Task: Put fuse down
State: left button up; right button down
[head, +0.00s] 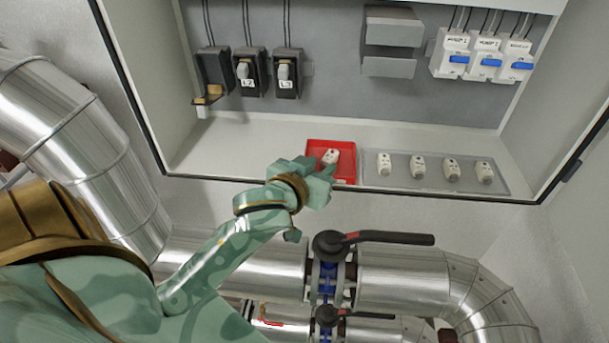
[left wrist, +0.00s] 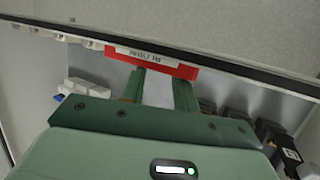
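A white fuse (head: 330,156) is in the red tray (head: 345,178) on the cabinet floor. My left gripper (head: 318,166) reaches over the tray's front left part, with its fingertips close to the fuse. In the left wrist view my left gripper (left wrist: 160,88) shows two fingers apart, reaching to the labelled red tray wall (left wrist: 150,60). The fuse is hidden there, so contact with the fingers cannot be seen. At the upper left, one fuse holder (head: 212,72) hangs open and looks empty. My right gripper is not in view.
A clear grey tray (head: 435,186) with several white fuses stands right of the red tray. Two shut fuse holders (head: 250,72) and blue-switched breakers (head: 485,60) are on the back wall. Pipes and a black-handled valve (head: 385,237) lie below.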

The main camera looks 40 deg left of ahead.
pick_arm(q)
jog(key=p+v, duration=0.5)
jog(key=v, duration=0.3)
jog(key=shift+s+r, duration=0.1)
jog(key=shift+s, duration=0.05)
jog(key=shift+a, duration=0.1)
